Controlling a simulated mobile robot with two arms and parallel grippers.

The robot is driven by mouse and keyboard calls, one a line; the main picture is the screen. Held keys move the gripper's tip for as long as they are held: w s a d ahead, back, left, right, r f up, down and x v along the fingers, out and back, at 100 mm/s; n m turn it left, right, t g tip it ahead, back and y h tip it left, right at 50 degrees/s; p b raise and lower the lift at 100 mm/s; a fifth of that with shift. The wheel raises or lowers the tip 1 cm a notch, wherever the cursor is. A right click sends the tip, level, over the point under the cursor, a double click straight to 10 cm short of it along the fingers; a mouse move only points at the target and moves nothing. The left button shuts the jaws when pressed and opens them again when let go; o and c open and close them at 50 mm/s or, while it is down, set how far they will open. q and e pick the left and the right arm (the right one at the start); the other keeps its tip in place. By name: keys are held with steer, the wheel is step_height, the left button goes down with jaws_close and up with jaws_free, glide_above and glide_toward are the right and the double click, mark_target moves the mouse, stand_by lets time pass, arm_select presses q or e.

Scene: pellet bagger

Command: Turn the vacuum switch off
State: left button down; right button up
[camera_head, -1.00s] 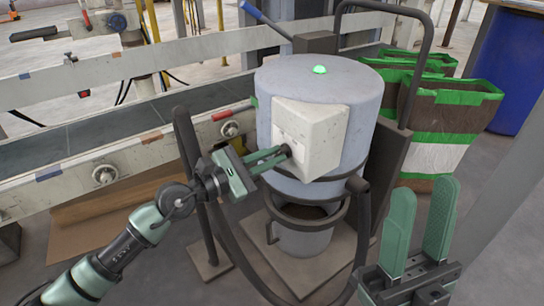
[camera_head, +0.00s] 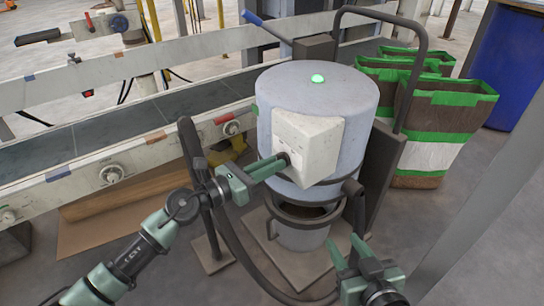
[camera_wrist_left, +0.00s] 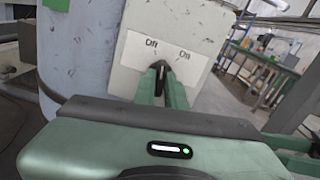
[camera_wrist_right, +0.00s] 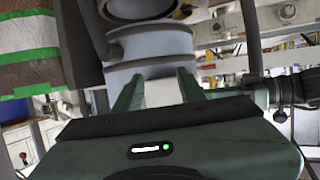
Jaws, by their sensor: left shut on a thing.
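The grey-blue vacuum drum (camera_head: 318,110) stands upright with a white switch box (camera_head: 308,148) on its side. A green light (camera_head: 318,78) glows on its top. The dark switch knob (camera_wrist_left: 160,68) sits on the box below the labels "Off" on the left and "On" on the right. My left gripper (camera_head: 270,166) is shut on the knob, with its fingers on either side of it in the left wrist view (camera_wrist_left: 161,85). The fingers hide part of the knob, and I cannot tell exactly where it points. My right gripper (camera_head: 345,250) is open and empty, low in front of the vacuum.
A conveyor (camera_head: 110,130) runs behind on the left. Bags with green trim (camera_head: 440,125) stand to the right, near a blue barrel (camera_head: 515,70). A dark hose (camera_head: 225,225) loops in front of the vacuum, and a dark push handle (camera_head: 420,50) rises behind it.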

arm_select(q)
steer(key=n+p, duration=0.2)
steer(key=n, duration=0.2)
steer(key=shift+p, duration=0.4)
arm_select(e)
steer(key=s+d+f+g+h, duration=0.1)
steer(key=s+d+f+g, duration=0.1)
steer(key=s+f+g, duration=0.2)
steer(key=s+d+f+g+h, duration=0.1)
steer(key=s+d+f+g, duration=0.2)
steer(key=s, duration=0.7)
step_height(320, 180, down, 3)
steer(key=shift+f+m+g+h, duration=0.15)
steer(key=shift+m+g+h, duration=0.15)
steer(key=shift+g, duration=0.8)
arm_select(q)
steer(key=c, duration=1.5)
jaws_free()
steer(key=shift+o, duration=0.2)
steer(key=shift+a, duration=0.1)
steer(key=v, duration=0.7)
steer(key=shift+s+a, duration=0.2)
steer(key=shift+a, duration=0.1)
arm_select(e)
steer(key=shift+s+d, duration=0.15)
steer(key=shift+s, duration=0.25)
